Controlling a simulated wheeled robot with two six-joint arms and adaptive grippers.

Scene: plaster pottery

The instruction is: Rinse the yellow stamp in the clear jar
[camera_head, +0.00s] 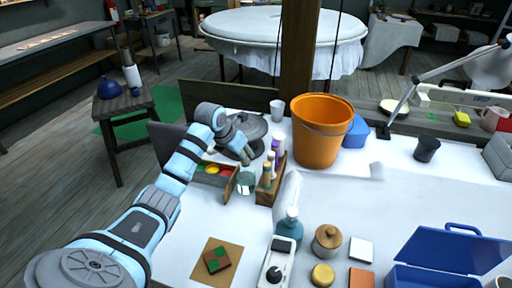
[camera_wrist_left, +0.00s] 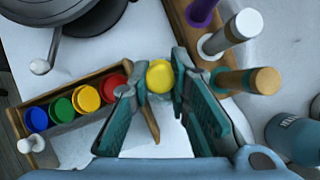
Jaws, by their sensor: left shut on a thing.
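My left gripper (camera_head: 246,159) is shut on the yellow stamp (camera_wrist_left: 160,76), whose round yellow end shows between the fingertips in the left wrist view (camera_wrist_left: 160,84). The rest of the stamp is mostly hidden by the fingers. The clear jar (camera_head: 246,182) stands on the white table just below the gripper in the head view. How deep the stamp reaches into the jar, I cannot tell. My right gripper is not in view.
A wooden rack (camera_head: 268,192) with several bottles or stamps stands close right of the jar. A paint box (camera_head: 213,183) with coloured pots (camera_wrist_left: 87,97) is close left. An orange bucket (camera_head: 318,135) stands behind.

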